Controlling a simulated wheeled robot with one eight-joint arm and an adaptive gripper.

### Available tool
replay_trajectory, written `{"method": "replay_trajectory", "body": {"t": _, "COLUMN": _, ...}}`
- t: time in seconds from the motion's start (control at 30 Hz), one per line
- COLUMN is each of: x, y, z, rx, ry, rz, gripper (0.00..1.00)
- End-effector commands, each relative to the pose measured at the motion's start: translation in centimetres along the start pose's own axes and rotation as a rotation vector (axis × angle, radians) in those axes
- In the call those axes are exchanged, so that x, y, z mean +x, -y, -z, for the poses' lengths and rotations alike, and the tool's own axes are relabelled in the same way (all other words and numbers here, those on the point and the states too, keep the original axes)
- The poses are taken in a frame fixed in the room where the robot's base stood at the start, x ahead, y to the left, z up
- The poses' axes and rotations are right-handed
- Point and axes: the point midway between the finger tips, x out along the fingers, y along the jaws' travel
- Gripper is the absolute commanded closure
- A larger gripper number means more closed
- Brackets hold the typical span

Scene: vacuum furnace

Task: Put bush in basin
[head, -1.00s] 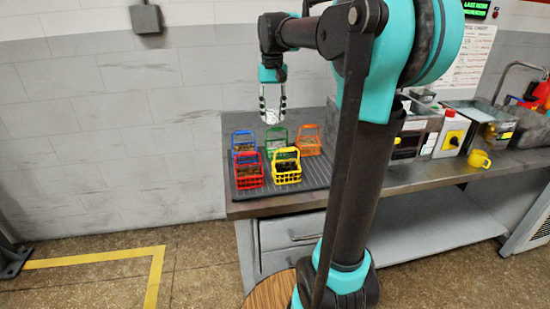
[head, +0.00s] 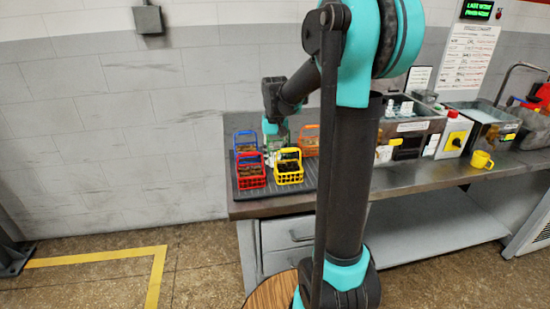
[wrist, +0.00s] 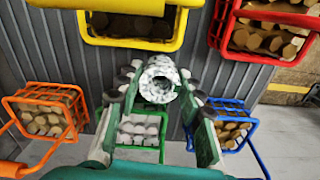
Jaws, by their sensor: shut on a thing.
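The bush, a mottled white-grey hollow cylinder (wrist: 160,78), is between the fingers of my gripper (wrist: 160,92) in the wrist view. My gripper is shut on it. Behind it in the wrist view is the green basket (wrist: 163,150), holding several pale pieces. In the head view my gripper (head: 278,148) is low at the green basket, behind the yellow basket, and the bush is too small to make out clearly. Two metal basins stand on the bench to the right, a nearer one (head: 412,127) and a farther one (head: 470,106). I cannot tell which one is meant.
Blue (head: 246,136), red (head: 251,184), yellow (head: 290,178) and orange (head: 311,128) baskets crowd around my gripper on a dark ribbed mat (head: 240,206).

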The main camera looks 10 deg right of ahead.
Motion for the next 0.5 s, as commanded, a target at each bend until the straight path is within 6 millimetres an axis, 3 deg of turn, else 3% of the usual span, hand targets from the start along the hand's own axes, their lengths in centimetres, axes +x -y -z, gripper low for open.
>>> {"method": "replay_trajectory", "body": {"t": 0.37, "x": 0.48, "y": 0.00, "z": 0.00, "rx": 0.000, "ry": 0.000, "rz": 0.000, "gripper": 1.00}}
{"method": "replay_trajectory", "body": {"t": 0.4, "x": 0.56, "y": 0.00, "z": 0.00, "rx": 0.000, "ry": 0.000, "rz": 0.000, "gripper": 0.62}}
{"method": "replay_trajectory", "body": {"t": 0.5, "x": 0.52, "y": 0.00, "z": 0.00, "rx": 0.000, "ry": 0.000, "rz": 0.000, "gripper": 0.49}}
